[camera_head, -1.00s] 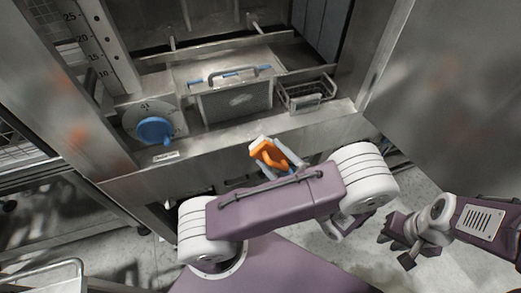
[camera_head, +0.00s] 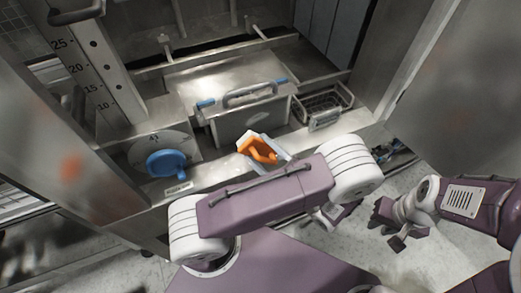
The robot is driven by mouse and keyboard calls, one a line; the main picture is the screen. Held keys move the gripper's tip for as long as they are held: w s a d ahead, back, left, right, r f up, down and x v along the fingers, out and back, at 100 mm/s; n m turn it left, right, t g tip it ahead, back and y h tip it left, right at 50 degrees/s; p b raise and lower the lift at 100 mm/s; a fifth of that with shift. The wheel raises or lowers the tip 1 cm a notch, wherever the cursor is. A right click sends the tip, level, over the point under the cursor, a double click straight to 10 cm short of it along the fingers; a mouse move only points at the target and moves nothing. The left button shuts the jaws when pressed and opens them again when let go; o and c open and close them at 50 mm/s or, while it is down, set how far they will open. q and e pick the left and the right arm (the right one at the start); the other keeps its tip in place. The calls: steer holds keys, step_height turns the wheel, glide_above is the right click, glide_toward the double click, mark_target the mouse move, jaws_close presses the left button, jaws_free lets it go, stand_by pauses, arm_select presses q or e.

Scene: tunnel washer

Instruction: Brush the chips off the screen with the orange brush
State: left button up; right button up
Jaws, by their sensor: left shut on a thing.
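The orange brush (camera_head: 263,152) is in my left gripper (camera_head: 258,148), in front of the lower edge of the screen. I cannot tell if its bristles touch the screen. My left arm hides the area below the brush. My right gripper (camera_head: 389,229) is at the right, over the floor, with its fingers apart and empty.
A blue knob (camera_head: 166,163) on a round dial stands left of the screen. A small wire basket (camera_head: 323,106) hangs right of it. A steel ledge (camera_head: 215,172) runs in front. Steel walls close in the bay on both sides.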

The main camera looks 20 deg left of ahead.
arm_select(q)
steer(key=shift+w+a+r, duration=0.1)
steer(key=shift+w+a, duration=0.1)
steer(key=shift+w, duration=0.05)
steer(key=w+a, duration=0.2)
steer(key=shift+w+a, duration=0.1)
steer(key=shift+a, duration=0.3)
steer(key=shift+w+a, duration=0.55)
steer(key=shift+w+a, duration=0.6)
steer(key=shift+a, duration=0.1)
stand_by(0.3)
steer(key=shift+w+d+b, duration=0.35)
steer(key=shift+w+d, duration=1)
steer(key=shift+w, duration=0.15)
